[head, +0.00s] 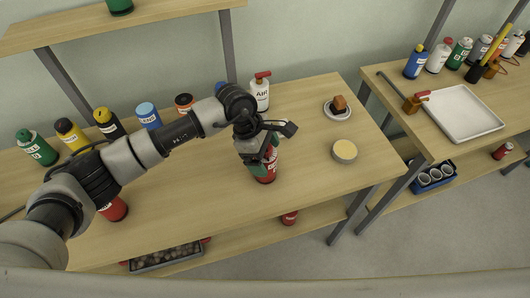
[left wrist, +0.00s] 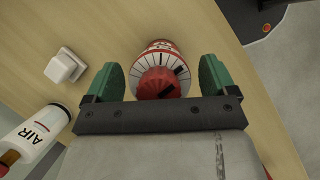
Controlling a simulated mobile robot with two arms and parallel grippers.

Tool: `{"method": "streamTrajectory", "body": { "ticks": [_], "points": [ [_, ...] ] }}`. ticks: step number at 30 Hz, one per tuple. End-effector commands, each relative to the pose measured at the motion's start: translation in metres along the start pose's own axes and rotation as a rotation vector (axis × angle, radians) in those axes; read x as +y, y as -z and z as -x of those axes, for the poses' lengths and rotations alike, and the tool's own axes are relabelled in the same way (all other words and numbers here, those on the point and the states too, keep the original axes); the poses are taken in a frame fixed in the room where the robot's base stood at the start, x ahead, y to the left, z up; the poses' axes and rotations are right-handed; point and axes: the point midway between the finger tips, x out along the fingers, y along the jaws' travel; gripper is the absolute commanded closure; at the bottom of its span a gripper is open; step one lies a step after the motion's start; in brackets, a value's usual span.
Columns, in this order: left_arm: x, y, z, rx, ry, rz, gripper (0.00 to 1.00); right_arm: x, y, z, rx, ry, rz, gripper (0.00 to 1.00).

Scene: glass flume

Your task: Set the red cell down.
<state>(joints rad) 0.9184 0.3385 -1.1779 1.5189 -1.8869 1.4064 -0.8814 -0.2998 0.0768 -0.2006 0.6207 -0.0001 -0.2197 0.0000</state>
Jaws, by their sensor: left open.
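The red cell (head: 266,174), a red cylinder with a label, stands upright on the near part of the wooden table in the head view. In the left wrist view the red cell (left wrist: 160,60) shows its red rounded top with a pale marked ring. My left gripper (head: 262,158) is over it, with green fingers open on either side. In the left wrist view a gap shows between the cell and each finger. The arm hides the cell's upper part in the head view. My right gripper is in neither view.
A white AIR bottle (head: 261,95) stands behind the gripper. A round yellowish disc (head: 344,152) and a white dish (head: 337,108) with a brown block are to the right. Several bottles line the table's back left. Another red container (head: 114,209) is partly behind my arm.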

Motion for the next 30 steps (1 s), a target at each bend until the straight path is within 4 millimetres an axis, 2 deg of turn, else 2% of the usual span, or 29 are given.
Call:
{"method": "streamTrajectory", "body": {
  "ticks": [5,8,15,21,25,30],
  "points": [
    [0.000,-0.002,0.005,-0.001,0.000,0.000,0.14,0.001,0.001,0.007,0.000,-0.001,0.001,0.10],
    [0.001,0.000,0.017,0.000,-0.004,0.000,0.14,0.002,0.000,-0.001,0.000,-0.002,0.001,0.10],
    [0.001,0.001,0.069,0.001,-0.005,-0.001,0.14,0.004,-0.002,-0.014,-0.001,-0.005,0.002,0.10],
    [0.001,0.000,0.105,0.001,-0.003,0.001,0.14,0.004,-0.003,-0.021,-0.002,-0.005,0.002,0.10],
    [0.000,-0.001,0.118,0.000,-0.001,0.001,0.14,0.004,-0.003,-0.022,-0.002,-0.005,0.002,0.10],
    [0.000,-0.001,0.123,0.000,0.000,0.000,0.14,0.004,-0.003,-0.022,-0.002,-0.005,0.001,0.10]
  ]
}}
